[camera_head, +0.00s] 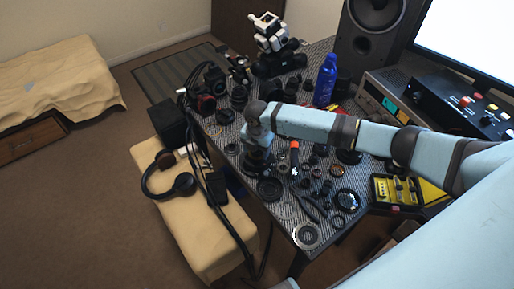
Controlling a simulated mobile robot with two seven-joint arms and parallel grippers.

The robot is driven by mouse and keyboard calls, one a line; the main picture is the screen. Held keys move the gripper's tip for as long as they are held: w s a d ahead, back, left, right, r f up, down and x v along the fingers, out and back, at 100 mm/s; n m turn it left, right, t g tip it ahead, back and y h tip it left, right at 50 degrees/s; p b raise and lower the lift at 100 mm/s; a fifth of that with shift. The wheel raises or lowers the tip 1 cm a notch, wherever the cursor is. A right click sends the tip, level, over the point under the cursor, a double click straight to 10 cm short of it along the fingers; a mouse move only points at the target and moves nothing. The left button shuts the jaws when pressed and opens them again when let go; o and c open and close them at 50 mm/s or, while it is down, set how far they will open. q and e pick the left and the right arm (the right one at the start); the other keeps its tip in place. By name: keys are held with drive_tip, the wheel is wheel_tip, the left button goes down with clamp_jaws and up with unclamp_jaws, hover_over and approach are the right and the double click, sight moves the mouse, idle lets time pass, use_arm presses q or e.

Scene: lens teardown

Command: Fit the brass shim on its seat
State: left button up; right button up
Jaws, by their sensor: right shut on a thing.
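My right gripper (257,140) points down over the left part of the table. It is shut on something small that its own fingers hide. A dark lens barrel (258,164) stands upright right below the gripper; I cannot tell whether they touch. I cannot make out the brass shim or its seat for certain at this size. Several dark rings and lens parts lie on the patterned table mat, among them a large black ring (269,189) just in front of the barrel. My left gripper is not in view.
A blue bottle (325,82) stands behind my right arm. Cameras (211,86) and lenses crowd the table's back left. A red-tipped tool (294,157) lies right of the gripper. A yellow tool case (396,190) is at the right. Headphones (182,184) lie on the bench at left.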

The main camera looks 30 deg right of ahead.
drive_tip(key=shift+f+p, duration=0.15)
drive_tip(key=shift+p, duration=0.15)
idle(0.9)
drive_tip(key=shift+p, duration=0.35)
idle(0.5)
drive_tip(key=o, duration=1)
drive_tip(key=shift+o, duration=0.7)
